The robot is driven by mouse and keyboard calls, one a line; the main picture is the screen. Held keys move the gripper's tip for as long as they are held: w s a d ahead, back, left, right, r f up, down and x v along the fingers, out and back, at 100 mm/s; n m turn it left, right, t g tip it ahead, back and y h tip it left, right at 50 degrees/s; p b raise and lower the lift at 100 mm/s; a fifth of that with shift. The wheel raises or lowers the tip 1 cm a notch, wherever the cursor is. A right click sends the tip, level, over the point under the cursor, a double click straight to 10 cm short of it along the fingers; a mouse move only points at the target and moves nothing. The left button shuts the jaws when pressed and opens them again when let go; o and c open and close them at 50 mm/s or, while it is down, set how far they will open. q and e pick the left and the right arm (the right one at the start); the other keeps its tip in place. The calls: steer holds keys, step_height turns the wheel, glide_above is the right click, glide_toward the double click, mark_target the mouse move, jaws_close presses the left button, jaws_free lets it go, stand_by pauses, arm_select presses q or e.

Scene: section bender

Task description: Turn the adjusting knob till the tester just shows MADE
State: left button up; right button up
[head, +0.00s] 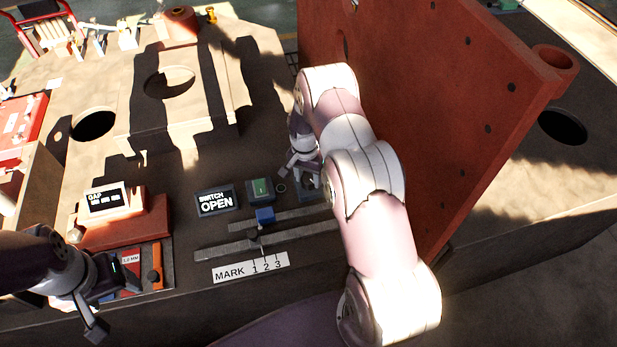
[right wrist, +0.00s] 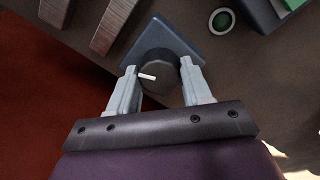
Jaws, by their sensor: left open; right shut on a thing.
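The tester (head: 216,201) is a dark box whose display reads SWITCH OPEN. The adjusting knob (right wrist: 158,70) is dark and round, with a white pointer line, and sits on a blue-grey square base (right wrist: 184,38) in the right wrist view. My right gripper (right wrist: 160,83) has a finger on each side of the knob and is shut on it. In the head view my right gripper (head: 303,166) is partly hidden by my own arm, and the knob is hard to make out there. My left gripper (head: 106,304) is open and empty at the lower left, near the table's front edge.
A green-topped box (head: 260,190) and a small blue block (head: 265,216) stand right of the tester. Grey rails lie behind a MARK 1 2 3 label (head: 250,268). A GAP display (head: 104,199) stands at left. A tall red panel (head: 440,90) rises beside my right arm.

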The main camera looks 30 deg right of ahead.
mark_target(306, 177)
steer(key=o, duration=1)
steer(key=shift+o, duration=0.2)
step_height(306, 177, up, 13)
steer(key=b, duration=0.2)
steer(key=shift+w+a+f, duration=0.15)
steer(key=shift+w+a, duration=0.15)
steer(key=shift+w, duration=0.05)
stand_by(0.4)
